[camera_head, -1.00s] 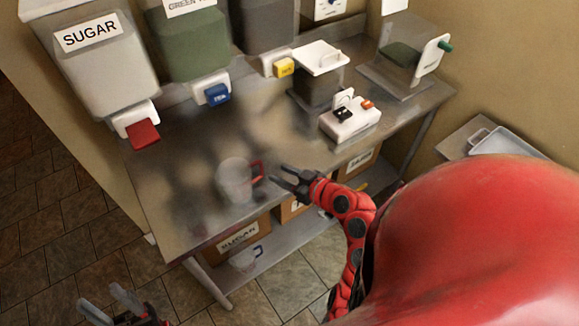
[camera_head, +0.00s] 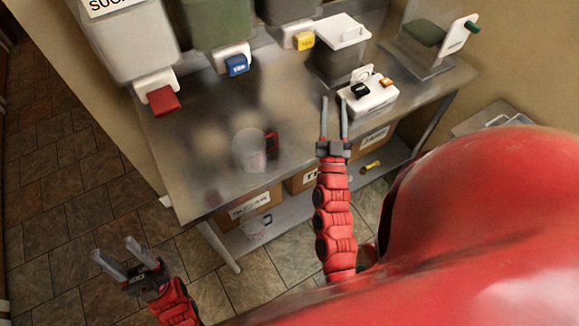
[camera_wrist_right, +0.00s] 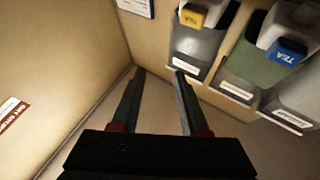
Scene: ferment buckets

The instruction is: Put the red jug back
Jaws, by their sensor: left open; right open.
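The red jug, a clear cup with a red handle (camera_head: 271,143), stands upright on the steel counter (camera_head: 215,172) near its front edge. Its clear body (camera_head: 248,150) is left of the handle. My right gripper (camera_head: 332,97) is open and empty, to the right of the jug and apart from it, pointing toward the back near the white scale-like device. Its fingers also show apart in the right wrist view (camera_wrist_right: 156,75). My left gripper (camera_head: 114,247) is open and empty, low at the left, in front of the counter.
Dispensers with red (camera_head: 163,99), blue (camera_head: 236,65) and yellow (camera_head: 303,40) taps line the back. The white device (camera_head: 368,97) stands at the right. On the lower shelf are labelled boxes (camera_head: 250,203) and a blue-handled jug (camera_head: 254,229).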

